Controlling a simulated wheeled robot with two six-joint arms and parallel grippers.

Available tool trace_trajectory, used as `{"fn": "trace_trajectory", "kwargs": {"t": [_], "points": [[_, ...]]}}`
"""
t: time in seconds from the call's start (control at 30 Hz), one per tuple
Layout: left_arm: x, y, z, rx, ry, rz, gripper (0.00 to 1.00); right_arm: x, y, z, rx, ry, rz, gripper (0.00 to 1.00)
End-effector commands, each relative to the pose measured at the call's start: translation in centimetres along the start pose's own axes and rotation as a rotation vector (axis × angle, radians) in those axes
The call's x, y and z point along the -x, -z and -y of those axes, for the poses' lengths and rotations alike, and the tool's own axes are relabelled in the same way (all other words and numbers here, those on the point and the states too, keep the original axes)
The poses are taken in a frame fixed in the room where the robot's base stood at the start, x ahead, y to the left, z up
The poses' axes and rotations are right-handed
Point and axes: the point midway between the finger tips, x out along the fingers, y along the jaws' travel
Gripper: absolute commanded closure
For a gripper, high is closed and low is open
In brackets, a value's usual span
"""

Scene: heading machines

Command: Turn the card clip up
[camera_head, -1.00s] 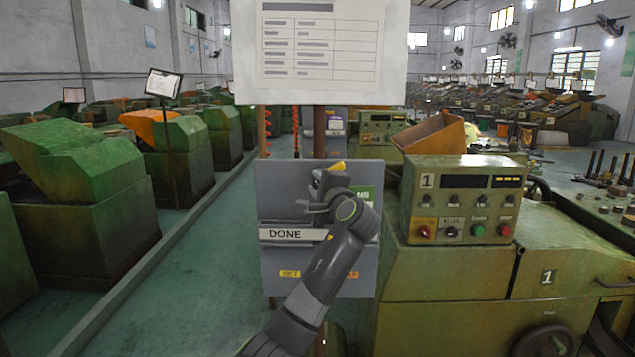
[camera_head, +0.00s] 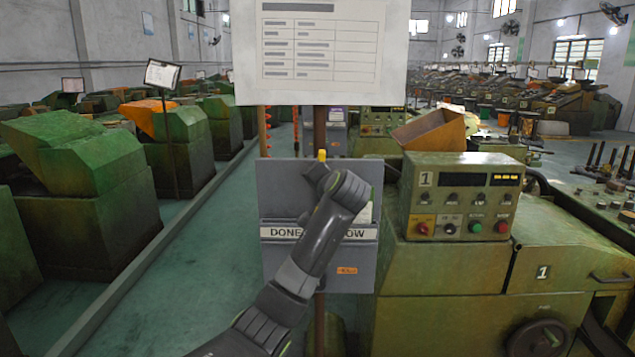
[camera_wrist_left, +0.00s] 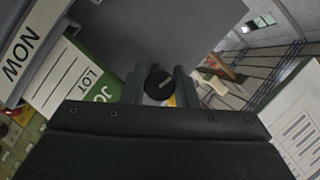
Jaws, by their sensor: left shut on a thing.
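A grey board (camera_head: 275,190) stands ahead, with a strip lettered DONE (camera_head: 281,232) and NOW (camera_head: 360,234). The yellow end of the card clip (camera_head: 322,155) points upright at the board's top edge. My left gripper (camera_wrist_left: 158,85) is shut on the clip's dark round knob (camera_wrist_left: 159,82); a bit of yellow shows just behind it. In the head view my wrist covers the fingers and most of the clip. A white and green job-lot card (camera_wrist_left: 62,80) sits in the NOW pocket, partly hidden by my arm in the head view. My right gripper is not in view.
A large paper sheet (camera_head: 318,50) hangs above the board. A green machine with a control box (camera_head: 462,195) stands close on the right. Green machines (camera_head: 75,160) line the left, with open floor (camera_head: 215,240) between.

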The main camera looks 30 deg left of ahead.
Motion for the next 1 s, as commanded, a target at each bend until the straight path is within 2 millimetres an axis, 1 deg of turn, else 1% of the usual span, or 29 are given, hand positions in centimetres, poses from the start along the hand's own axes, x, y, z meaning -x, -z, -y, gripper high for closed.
{"fn": "trace_trajectory", "kwargs": {"t": [0.03,0.3,0.83,0.87,1.0], "points": [[-0.06,-0.18,-0.25,0.018,-0.016,0.005,1.00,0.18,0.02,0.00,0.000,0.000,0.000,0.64],[-0.06,-0.20,-0.40,0.103,-0.057,0.001,1.00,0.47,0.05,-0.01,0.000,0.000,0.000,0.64],[-0.08,-0.24,-0.49,0.125,-0.067,0.001,1.00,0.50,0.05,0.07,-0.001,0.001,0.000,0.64],[-0.08,-0.24,-0.49,0.125,-0.067,0.001,0.72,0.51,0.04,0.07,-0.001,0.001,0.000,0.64],[-0.05,-0.17,-0.39,0.125,-0.065,-0.001,0.54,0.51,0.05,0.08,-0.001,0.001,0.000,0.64]]}}
